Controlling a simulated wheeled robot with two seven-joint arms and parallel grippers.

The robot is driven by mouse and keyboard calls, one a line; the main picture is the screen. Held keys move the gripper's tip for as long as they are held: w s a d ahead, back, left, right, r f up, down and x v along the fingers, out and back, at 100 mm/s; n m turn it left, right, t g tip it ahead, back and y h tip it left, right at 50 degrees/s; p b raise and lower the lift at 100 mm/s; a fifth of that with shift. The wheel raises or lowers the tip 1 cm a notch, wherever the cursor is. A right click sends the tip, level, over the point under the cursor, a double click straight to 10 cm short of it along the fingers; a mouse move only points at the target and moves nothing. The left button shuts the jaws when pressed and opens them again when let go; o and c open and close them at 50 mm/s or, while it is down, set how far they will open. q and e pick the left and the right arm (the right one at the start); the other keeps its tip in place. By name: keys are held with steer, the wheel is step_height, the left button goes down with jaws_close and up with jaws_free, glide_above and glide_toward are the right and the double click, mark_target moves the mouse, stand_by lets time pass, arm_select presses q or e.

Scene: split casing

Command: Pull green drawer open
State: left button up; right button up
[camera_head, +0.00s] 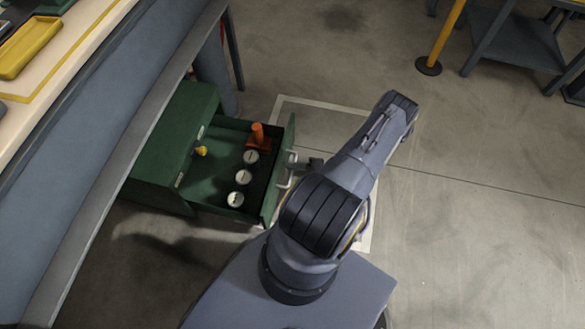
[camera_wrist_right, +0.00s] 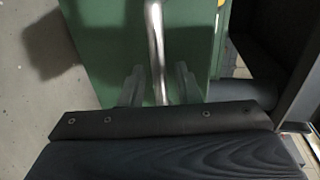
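The green drawer (camera_head: 268,190) stands pulled out of the green cabinet (camera_head: 160,165), and its inside is visible from above. A pale bar handle (camera_head: 290,168) is on its front. My right gripper (camera_head: 303,165) is at this handle, with the arm partly covering the front. In the right wrist view the handle bar (camera_wrist_right: 156,45) runs between the two fingers of the gripper (camera_wrist_right: 158,85). A gap shows on each side of the bar, so the fingers look open around it. My left gripper is not in view.
Several round pale-topped pieces (camera_head: 243,177) and an orange piece (camera_head: 257,137) are in the drawer. A workbench edge (camera_head: 120,150) overhangs the cabinet at left. A yellow post (camera_head: 440,45) and grey table (camera_head: 515,40) stand back right. Floor at right is clear.

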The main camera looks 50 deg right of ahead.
steer(key=p+v, duration=0.1)
steer(key=v, duration=0.6)
stand_by(0.4)
steer(key=w+a+r+n+g+y, duration=0.1)
steer(key=w+r+n+g+y, duration=0.15)
steer(key=w+r, duration=0.35)
steer(key=w+r+n+g+y, duration=0.2)
steer(key=w+r+g, duration=0.15)
steer(key=r, duration=0.55)
steer(key=w+a+r+n+g, duration=0.2)
steer(key=a+r, duration=0.2)
steer(key=r, duration=0.3)
steer(key=w+a+r+n+g, duration=0.2)
steer(key=w+a+r, duration=0.15)
steer(key=r, duration=0.25)
steer(key=s+a+r+n+g+h, duration=0.2)
steer(key=s+a+r+h, duration=0.25)
steer(key=a+r, duration=0.7)
steer(key=s+a+r+n+t+h, duration=0.1)
steer(key=s+a+r+t+h, duration=0.15)
steer(key=s+a+r, duration=0.4)
step_height(320, 180, up, 33)
steer(key=s+d+p, duration=0.1)
steer(key=d+p, duration=0.1)
steer(key=p, duration=3.2)
steer(key=shift+s+f+t+p, duration=0.25)
steer(key=shift+t+p, duration=0.05)
steer(key=shift+t, duration=0.05)
